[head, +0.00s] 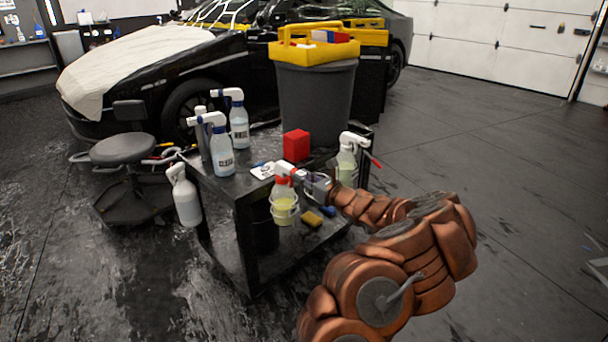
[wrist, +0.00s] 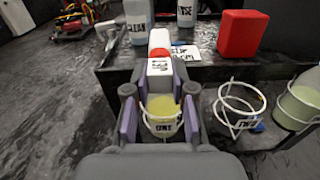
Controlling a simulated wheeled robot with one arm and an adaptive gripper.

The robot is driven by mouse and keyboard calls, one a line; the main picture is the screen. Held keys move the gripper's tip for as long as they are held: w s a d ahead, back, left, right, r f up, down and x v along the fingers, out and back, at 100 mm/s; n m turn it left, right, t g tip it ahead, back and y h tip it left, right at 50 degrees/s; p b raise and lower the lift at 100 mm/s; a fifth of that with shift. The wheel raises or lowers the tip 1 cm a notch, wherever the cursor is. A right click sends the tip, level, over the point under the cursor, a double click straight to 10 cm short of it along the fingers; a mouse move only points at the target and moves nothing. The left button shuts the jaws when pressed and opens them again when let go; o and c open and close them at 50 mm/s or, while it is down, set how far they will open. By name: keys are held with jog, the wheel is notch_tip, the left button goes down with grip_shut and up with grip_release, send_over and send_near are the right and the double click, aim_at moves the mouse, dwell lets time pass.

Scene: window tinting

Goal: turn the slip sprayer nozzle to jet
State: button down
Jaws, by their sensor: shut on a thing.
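A spray bottle with pale yellow liquid (head: 284,203) hangs in a white ring holder at the cart's near edge. It has a white head (head: 285,169) and a red collar. In the wrist view, the bottle (wrist: 161,106) sits between my fingers, with its white head (wrist: 160,69) and red nozzle part (wrist: 158,52) pointing away from me. My gripper (wrist: 160,92) is shut on this sprayer from behind, purple pads on either side. In the head view my gripper (head: 317,185) reaches it from the right.
A similar sprayer (head: 346,167) with a red part hangs at the cart's right, beyond an empty ring holder (wrist: 240,105). A red block (head: 296,145) and blue-liquid spray bottles (head: 222,152) stand on the dark cart. A white bottle (head: 186,200) hangs at its left. Floor at right is clear.

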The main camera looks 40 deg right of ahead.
dwell(0.3)
jog(key=c, duration=1)
grip_release()
jog(key=shift+o, duration=0.2)
jog(key=shift+s, duration=0.1)
jog(key=s, duration=1.1)
jog(key=shift+s+a, duration=0.15)
jog(key=shift+s, duration=0.25)
